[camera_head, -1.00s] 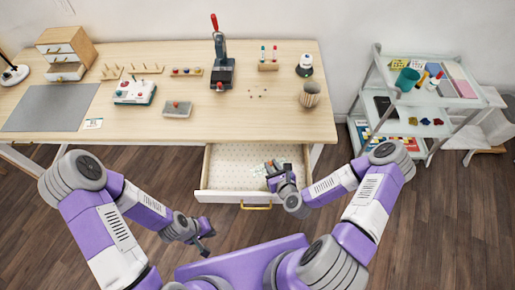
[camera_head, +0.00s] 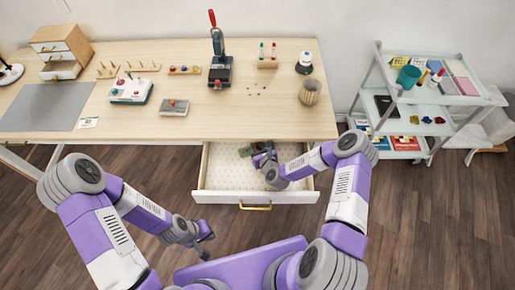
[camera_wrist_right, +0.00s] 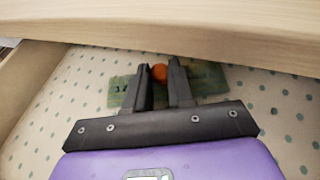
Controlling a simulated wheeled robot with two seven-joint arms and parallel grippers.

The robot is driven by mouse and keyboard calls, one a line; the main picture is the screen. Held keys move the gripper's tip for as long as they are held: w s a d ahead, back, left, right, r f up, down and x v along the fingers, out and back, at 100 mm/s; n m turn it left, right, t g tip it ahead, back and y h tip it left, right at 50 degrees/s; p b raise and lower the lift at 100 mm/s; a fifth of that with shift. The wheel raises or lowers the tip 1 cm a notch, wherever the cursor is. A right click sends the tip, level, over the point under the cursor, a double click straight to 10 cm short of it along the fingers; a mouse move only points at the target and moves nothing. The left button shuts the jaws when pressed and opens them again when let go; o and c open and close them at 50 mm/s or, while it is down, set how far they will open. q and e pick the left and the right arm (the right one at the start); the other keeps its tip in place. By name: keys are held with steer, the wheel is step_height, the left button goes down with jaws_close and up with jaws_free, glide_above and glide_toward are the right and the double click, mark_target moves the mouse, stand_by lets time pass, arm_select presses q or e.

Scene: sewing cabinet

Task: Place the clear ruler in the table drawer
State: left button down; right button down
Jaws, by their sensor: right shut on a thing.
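The clear ruler (camera_wrist_right: 124,90) is a greenish see-through strip with an orange knob (camera_wrist_right: 159,72). My right gripper (camera_wrist_right: 160,75) is shut on the knob, one finger on each side. The gripper (camera_head: 262,152) is inside the open table drawer (camera_head: 225,171), toward its back. The ruler shows as a small greenish patch (camera_head: 246,150) beside the fingers, over the dotted drawer floor. I cannot tell whether it touches the floor. My left gripper (camera_head: 206,238) hangs in front of the table, left of the drawer, apart from everything; its jaw opening is unclear.
The tabletop edge (camera_wrist_right: 220,38) overhangs the drawer's back, close above my right fingers. The drawer's front and right part look empty. A grey mat (camera_head: 45,107), a tan cup (camera_head: 310,92) and sewing items stand on the table. A shelf cart (camera_head: 433,98) stands at right.

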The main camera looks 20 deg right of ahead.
steer(key=shift+f, duration=0.15)
steer(key=c, duration=1)
jaws_free()
steer(key=shift+r, duration=0.35)
steer(key=p+v, duration=0.2)
steer(key=v, duration=1)
steer(key=shift+f, duration=0.1)
